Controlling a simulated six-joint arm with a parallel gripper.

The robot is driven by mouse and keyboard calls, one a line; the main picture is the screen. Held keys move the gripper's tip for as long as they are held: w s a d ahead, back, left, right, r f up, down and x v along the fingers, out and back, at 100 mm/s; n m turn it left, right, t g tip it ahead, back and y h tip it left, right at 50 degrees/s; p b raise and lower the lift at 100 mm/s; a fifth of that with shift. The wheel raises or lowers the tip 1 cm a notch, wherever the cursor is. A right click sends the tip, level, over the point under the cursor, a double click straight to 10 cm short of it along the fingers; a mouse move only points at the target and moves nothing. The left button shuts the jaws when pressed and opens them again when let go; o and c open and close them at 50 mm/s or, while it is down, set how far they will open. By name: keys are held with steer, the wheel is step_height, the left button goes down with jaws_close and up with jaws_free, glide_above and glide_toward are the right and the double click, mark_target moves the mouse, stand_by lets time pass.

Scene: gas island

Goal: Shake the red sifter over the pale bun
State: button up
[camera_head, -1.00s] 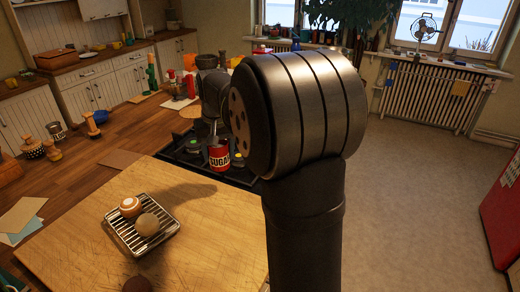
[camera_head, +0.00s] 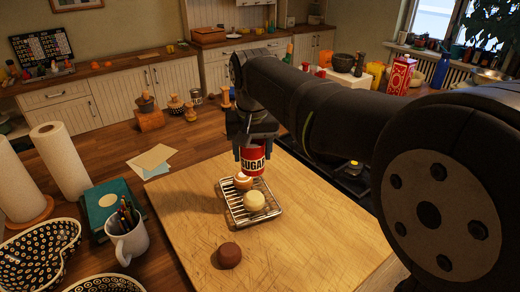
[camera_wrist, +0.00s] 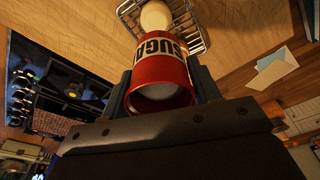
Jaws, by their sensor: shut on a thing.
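The red sifter (camera_head: 253,161), a can lettered SUGAR, hangs in my gripper (camera_head: 251,143) above the back end of a wire rack (camera_head: 268,212). In the wrist view the sifter (camera_wrist: 163,70) sits between both fingers, its open end facing the camera and white inside. The pale bun (camera_head: 254,201) lies on the rack, in front of and below the sifter. It also shows in the wrist view (camera_wrist: 156,17), beyond the sifter.
A brown bun (camera_head: 229,255) lies on the wooden board (camera_head: 325,245) in front of the rack. A mug of pens (camera_head: 126,236), a green book (camera_head: 112,205) and patterned bowls (camera_head: 40,252) stand at left. The hob (camera_head: 350,180) is at right. The board's right side is clear.

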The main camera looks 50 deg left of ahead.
mark_target(249, 162)
steer(key=shift+f, duration=1.5)
steer(key=shift+w+d, duration=0.2)
steer(key=shift+w, duration=0.25)
steer(key=shift+s+a, duration=0.3)
steer(key=shift+s, duration=0.55)
steer(key=shift+w, duration=0.1)
steer(key=shift+w+d, duration=0.3)
steer(key=shift+w, duration=0.5)
